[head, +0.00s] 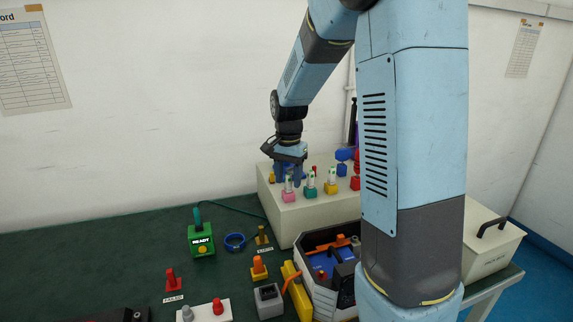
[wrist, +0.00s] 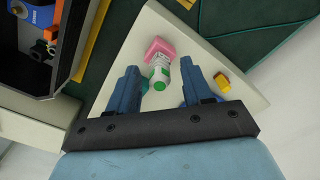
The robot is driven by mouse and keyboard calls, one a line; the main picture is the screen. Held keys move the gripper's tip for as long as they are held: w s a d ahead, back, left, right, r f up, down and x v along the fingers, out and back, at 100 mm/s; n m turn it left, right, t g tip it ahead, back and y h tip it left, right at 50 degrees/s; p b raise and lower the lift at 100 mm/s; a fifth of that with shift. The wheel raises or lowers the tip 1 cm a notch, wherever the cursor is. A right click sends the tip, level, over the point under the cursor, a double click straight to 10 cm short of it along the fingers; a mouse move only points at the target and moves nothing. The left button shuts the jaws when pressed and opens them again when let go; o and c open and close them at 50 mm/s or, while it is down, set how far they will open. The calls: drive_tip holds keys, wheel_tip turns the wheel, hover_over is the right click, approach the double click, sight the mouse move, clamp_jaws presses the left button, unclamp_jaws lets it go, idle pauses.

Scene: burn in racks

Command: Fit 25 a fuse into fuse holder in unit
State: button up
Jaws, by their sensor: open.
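White-and-green fuses stand upright in coloured bases on a cream sloped box. One fuse (head: 288,184) is in a pink base (head: 288,196), one in a green base (head: 310,192), one in an orange base (head: 331,188). I cannot read their ratings. My gripper (head: 289,174) is open and low over the box's left end. In the wrist view the pink-base fuse (wrist: 160,75) shows between the two blue fingers of my gripper (wrist: 161,72), not gripped. The open unit (head: 304,250) stands in front of the box; its fuse holder cannot be made out.
A yellow piece (wrist: 222,82) lies beside the right finger. Blue and red parts (head: 342,168) stand at the box's back. A green READY box (head: 201,240), blue ring (head: 234,243) and orange piece (head: 259,268) stand on the green table. My arm hides part of the unit's right side.

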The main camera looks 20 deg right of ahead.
drive_tip(key=shift+f, duration=0.8)
clamp_jaws()
idle(0.5)
